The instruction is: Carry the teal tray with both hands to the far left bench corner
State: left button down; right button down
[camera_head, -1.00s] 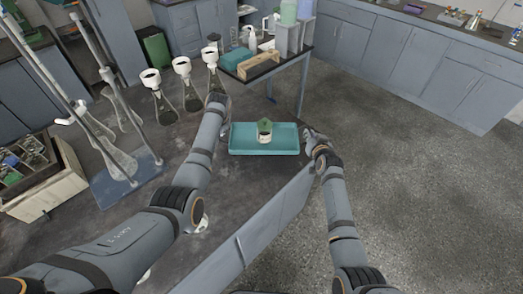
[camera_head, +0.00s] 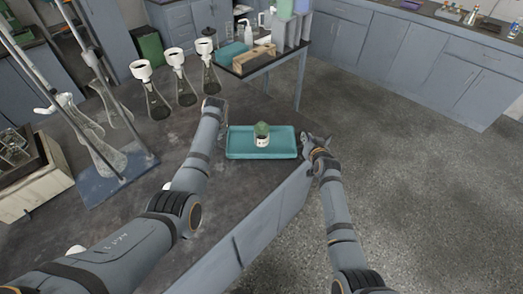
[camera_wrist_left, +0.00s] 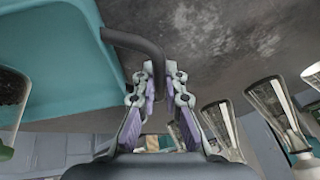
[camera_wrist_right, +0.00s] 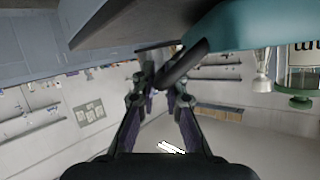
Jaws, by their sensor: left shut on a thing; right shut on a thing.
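The teal tray (camera_head: 240,151) is held level between my two grippers at the bench's right side in the head view. My left gripper (camera_wrist_left: 160,75) is shut on the tray's dark left handle (camera_wrist_left: 135,41). My right gripper (camera_wrist_right: 160,75) is shut on the dark right handle (camera_wrist_right: 184,62); in the head view it is at the tray's right end (camera_head: 312,143). I cannot tell whether the tray touches the bench.
Several flasks with funnels (camera_head: 178,83) stand on the bench (camera_head: 150,215) beyond my left arm. A stand with a blue base (camera_head: 120,181) and a wooden crate (camera_head: 35,182) are farther left.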

pick_arm(q)
jog(key=c, duration=1.4)
grip_release()
jog(key=shift+f, duration=0.15)
jog(key=shift+c, duration=0.2)
pick_arm(e)
jog(key=c, duration=1.4)
grip_release()
jog(key=shift+f, duration=0.25)
pick_arm(q)
jog(key=v, duration=0.8)
pick_arm(e)
jog(key=v, duration=1.2)
